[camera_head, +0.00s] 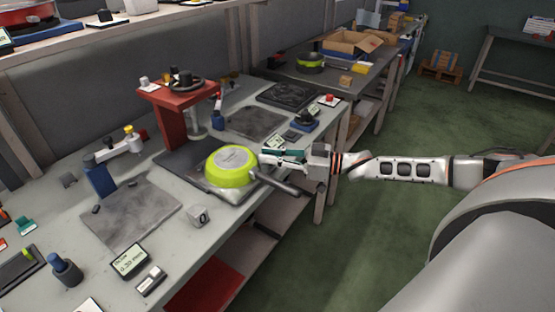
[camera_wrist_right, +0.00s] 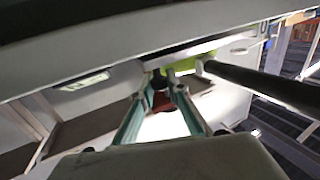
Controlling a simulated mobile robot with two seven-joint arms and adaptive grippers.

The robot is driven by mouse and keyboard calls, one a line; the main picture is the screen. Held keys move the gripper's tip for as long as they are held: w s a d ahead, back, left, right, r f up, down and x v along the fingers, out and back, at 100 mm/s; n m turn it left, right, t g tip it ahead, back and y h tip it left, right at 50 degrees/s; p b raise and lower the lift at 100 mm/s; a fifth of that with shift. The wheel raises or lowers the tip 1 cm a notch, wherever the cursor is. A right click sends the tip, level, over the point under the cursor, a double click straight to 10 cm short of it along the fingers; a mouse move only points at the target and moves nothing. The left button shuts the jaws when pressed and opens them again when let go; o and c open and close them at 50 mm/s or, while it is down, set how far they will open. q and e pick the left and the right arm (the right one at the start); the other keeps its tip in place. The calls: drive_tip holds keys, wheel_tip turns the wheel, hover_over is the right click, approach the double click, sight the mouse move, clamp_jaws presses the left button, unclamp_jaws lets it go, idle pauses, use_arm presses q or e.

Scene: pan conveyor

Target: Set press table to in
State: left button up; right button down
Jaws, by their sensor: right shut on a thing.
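The red press (camera_head: 170,108) stands on the workbench at the left of the head view. A lime-green pan (camera_head: 232,166) lies bottom up on the light plate of the press table (camera_head: 236,194), in front of the press. Its dark handle (camera_head: 276,182) points to the lower right; it also shows in the wrist view (camera_wrist_right: 265,85). My right gripper (camera_head: 268,160) is at the press table's right side, beside the pan and behind its handle. Its teal fingers (camera_wrist_right: 162,82) are shut on a small dark part, seemingly of the press table; the grip is mostly hidden. My left gripper is out of view.
A grey cube (camera_head: 199,216) and a display box (camera_head: 131,261) stand on the bench's front. A dark square plate (camera_head: 287,95) and small tools lie behind the gripper. A second bench (camera_head: 340,88) with an open cardboard box (camera_head: 353,43) stands farther back.

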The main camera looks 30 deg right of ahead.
drive_tip(key=w+a, duration=0.1)
drive_tip(key=w, duration=0.1)
drive_tip(key=w+a, duration=0.1)
drive_tip(key=w, duration=0.2)
drive_tip(key=w+a+b, duration=0.1)
drive_tip(key=w, duration=0.2)
drive_tip(key=shift+w+a, duration=0.15)
drive_tip(key=shift+a, duration=0.05)
drive_tip(key=c, duration=2.2)
unclamp_jaws()
drive_tip(key=shift+v, duration=6.05)
